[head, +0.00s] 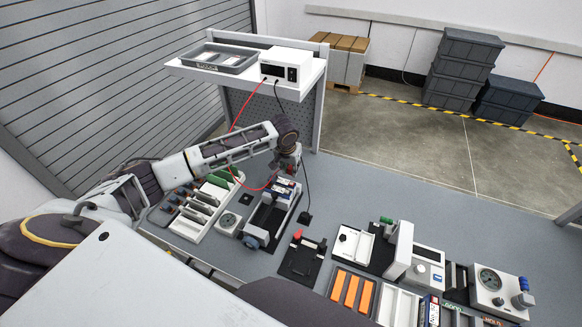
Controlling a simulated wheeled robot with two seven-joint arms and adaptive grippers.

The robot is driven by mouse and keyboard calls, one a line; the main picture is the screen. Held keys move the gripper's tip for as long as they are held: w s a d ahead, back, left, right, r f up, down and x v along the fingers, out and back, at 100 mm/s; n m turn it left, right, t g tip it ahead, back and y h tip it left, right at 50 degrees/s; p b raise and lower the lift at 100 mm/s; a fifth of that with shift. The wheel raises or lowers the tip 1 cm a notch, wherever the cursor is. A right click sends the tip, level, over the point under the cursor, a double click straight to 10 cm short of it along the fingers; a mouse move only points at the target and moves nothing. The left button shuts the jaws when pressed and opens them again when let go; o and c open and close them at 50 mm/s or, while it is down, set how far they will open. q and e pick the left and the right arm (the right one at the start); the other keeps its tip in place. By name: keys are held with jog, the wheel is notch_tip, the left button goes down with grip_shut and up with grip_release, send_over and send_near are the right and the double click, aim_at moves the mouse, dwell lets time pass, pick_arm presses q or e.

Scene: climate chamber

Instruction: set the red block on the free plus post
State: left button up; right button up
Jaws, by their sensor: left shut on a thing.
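My left gripper (289,167) points down over the device with blue and white parts (270,212) at the middle of the bench. It is shut on what appears to be the red block, which is too small and covered to see clearly. A red lead (252,189) from the white power supply (287,66) loops down and up to this gripper. A black lead ends in a black block (305,217) lying on the bench. A black fixture (301,259) has a red post (297,234) and a dark post. I cannot tell which plus post is free. My right gripper is out of view.
A rack of boards (196,208) stands left of the device. A grey tray (211,57) shares the raised shelf with the power supply. Instruments (497,291) and an orange-striped tray (352,290) fill the front right. The back right of the bench is clear.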

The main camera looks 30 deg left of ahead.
aim_at(290, 174)
pick_arm(q)
jog(key=shift+f, duration=2.75)
jog(key=shift+f, duration=0.5)
dwell(0.8)
jog(key=o, duration=1.1)
jog(key=shift+c, duration=0.2)
jog(key=shift+o, duration=1.1)
jog(key=shift+r, duration=0.2)
jog(key=shift+r, duration=3.55)
jog(key=shift+s+f, duration=0.1)
jog(key=shift+s, duration=0.05)
